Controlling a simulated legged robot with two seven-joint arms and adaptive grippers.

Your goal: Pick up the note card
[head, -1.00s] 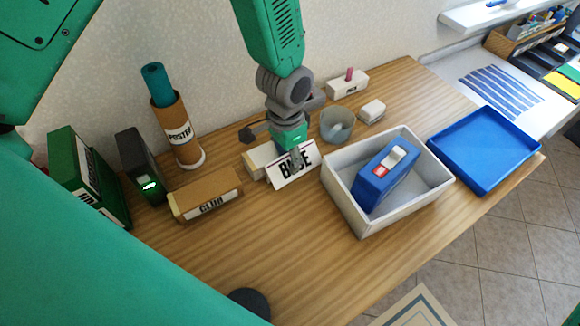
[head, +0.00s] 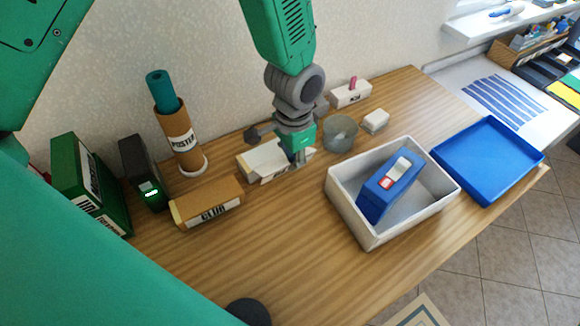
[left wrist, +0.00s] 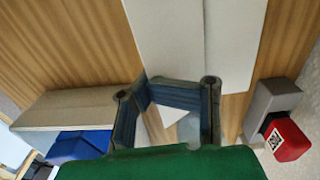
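In the left wrist view, two broad white panels (left wrist: 180,40) lie beyond the fingers. My left gripper (left wrist: 168,100) shows its fingers apart there, with wood and a small white corner between them. No grip on the card is visible. The fingertips' contact is partly hidden. My right gripper is not in view.
A white bin (head: 352,222) holding a blue box (head: 378,194) stands to the right, with a blue tray (head: 500,185) beyond. A grey cup (head: 340,134) is close to my gripper. A cardboard box (head: 207,203) lies to the left. The front table is clear.

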